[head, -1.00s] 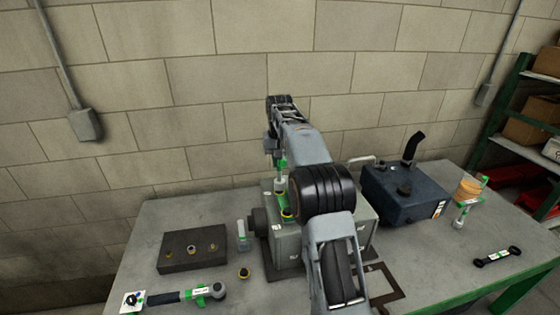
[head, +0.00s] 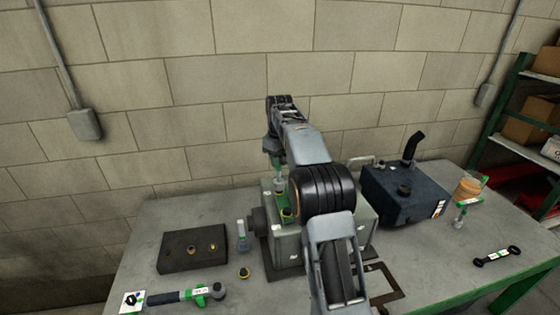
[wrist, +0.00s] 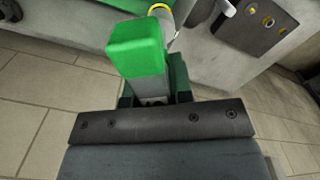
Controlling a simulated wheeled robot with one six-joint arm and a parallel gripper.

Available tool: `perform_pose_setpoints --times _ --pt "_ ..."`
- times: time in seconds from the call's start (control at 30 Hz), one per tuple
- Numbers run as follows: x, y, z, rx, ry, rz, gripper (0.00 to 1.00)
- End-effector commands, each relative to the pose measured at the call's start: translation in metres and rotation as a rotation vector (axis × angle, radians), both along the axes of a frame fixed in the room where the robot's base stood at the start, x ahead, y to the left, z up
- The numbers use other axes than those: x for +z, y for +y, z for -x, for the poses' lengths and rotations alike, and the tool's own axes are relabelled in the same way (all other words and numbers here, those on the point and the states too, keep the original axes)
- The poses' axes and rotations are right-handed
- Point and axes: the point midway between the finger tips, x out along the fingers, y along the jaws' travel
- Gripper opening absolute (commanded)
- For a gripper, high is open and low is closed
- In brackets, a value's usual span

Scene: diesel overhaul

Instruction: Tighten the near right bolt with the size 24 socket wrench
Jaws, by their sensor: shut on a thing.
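My gripper (wrist: 152,98) is shut on a green-and-grey tool (wrist: 138,50), which I take for the socket wrench; its size marking is not readable. In the head view the tool's green part (head: 276,160) and a pale shaft (head: 280,183) stand above the grey engine block (head: 285,250). A yellow-ringed bolt (head: 287,213) sits on top of the block, close to the tool. Whether the socket touches a bolt I cannot tell. My arm hides the block's right top, including any near right bolt there. A yellow ring (wrist: 158,6) shows beyond the tool in the wrist view.
A dark holder (head: 180,260) with several small pieces stands left of the block. A dark-handled tool (head: 165,298) lies at the front left, and a loose ringed piece (head: 244,273) lies nearby. A blue-black tank (head: 400,200) stands right; a spanner (head: 497,256) lies far right.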

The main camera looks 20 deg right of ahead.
Motion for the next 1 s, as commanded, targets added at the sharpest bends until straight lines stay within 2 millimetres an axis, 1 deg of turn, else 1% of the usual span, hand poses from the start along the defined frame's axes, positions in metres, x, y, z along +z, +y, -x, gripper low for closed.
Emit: perform_pose_setpoints --times 0.23,0.53,0.63,0.77,1.0 --pt "-0.003 0.000 0.000 -0.001 -0.001 0.001 0.00" --pt "-0.016 0.000 0.000 -0.002 -0.001 0.001 0.00" --pt "-0.013 0.000 0.000 -0.019 -0.001 0.000 0.00" --pt "-0.012 0.000 0.000 -0.160 0.000 0.001 0.00" --pt "-0.015 0.000 -0.001 -0.578 -0.001 0.000 0.00"
